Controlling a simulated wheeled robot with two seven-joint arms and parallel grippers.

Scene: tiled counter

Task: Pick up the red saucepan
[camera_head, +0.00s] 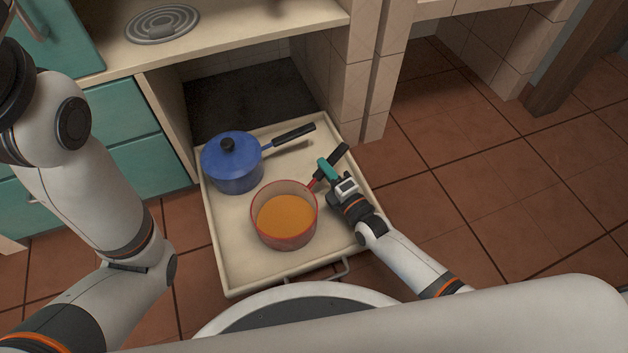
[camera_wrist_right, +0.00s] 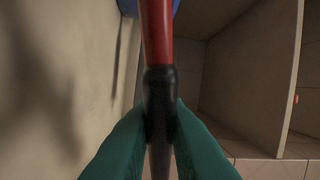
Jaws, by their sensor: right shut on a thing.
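The red saucepan (camera_head: 285,238) is in the pulled-out drawer in the head view, with its orange-brown inside facing up. Its red and black handle points up and to the right. My right gripper (camera_head: 328,168) is shut on that handle, its teal fingers on either side of it. In the right wrist view, the handle (camera_wrist_right: 158,90) runs between the teal fingers, red at the top and black lower down. I cannot tell whether the pan touches the drawer bottom. My left arm is at the left of the head view; its gripper is not in view.
A blue lidded pot (camera_head: 233,170) stands in the drawer behind and left of the saucepan, its black-ended handle pointing right. The cream drawer (camera_head: 232,272) has low walls and a front pull. A stove plate (camera_head: 162,24) is on the counter above. Tiled floor at right is clear.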

